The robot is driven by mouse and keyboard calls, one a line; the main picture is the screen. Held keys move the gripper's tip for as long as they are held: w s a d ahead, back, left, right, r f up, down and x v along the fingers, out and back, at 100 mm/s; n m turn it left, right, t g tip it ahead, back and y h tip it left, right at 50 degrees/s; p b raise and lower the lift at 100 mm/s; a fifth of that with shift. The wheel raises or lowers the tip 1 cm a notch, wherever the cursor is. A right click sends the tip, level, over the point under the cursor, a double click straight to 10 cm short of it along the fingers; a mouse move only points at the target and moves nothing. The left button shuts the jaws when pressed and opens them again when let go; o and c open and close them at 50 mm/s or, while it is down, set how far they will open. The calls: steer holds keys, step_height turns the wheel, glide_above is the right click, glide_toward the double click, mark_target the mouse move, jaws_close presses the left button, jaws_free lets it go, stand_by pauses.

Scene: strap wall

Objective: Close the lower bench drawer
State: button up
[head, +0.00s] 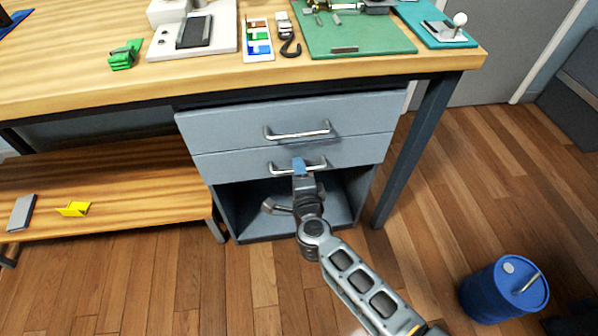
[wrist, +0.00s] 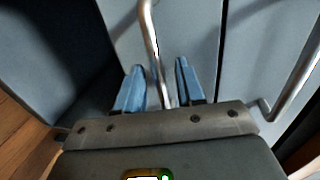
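The lower bench drawer (head: 225,168) is a grey front just under the upper drawer (head: 230,125). In the head view the two fronts look about level, and I cannot tell whether a small gap is left behind the lower one. Its metal bar handle (head: 318,165) is partly covered by my gripper (head: 300,166). In the wrist view my gripper (wrist: 157,88) has its two blue fingers apart, with the lower drawer's handle (wrist: 151,32) running between them. Space shows beside the bar, so the fingers do not look clamped on it.
The upper drawer's handle (head: 297,131) is close above my gripper. An open compartment (head: 250,205) lies below the drawers. A low wooden shelf (head: 120,175) is at left, a bench leg (head: 405,160) at right. A blue drum (head: 503,290) stands on the floor at the lower right.

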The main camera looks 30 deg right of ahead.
steer(key=shift+s, duration=0.1)
steer(key=p+v, duration=0.2)
steer(key=v, duration=0.5)
steer(key=shift+s, duration=0.3)
steer(key=shift+a, duration=0.1)
steer(key=s+d+r+n+t+y+p, duration=0.1)
steer(key=s+r+n+p, duration=0.1)
steer(key=s+r+n, duration=0.6)
steer(key=s+r+n+t+y+p, duration=0.1)
steer(key=s+r+p, duration=0.25)
steer(key=s, duration=0.95)
steer(key=s+r+n+g+y+p, duration=0.1)
steer(key=s+r+n+p, duration=0.1)
steer(key=s+r+n, duration=0.4)
steer(key=s+r+n+g+y+p, duration=0.1)
steer(key=s+r+n, duration=0.5)
steer(key=r, duration=0.8)
steer(key=s+p, duration=0.1)
steer(key=s, duration=0.2)
steer(key=shift+s+r+n+y, duration=0.3)
steer(key=shift+s+y, duration=0.05)
steer(key=shift+y, duration=0.05)
steer(key=shift+d, duration=0.1)
steer(key=shift+c, duration=0.5)
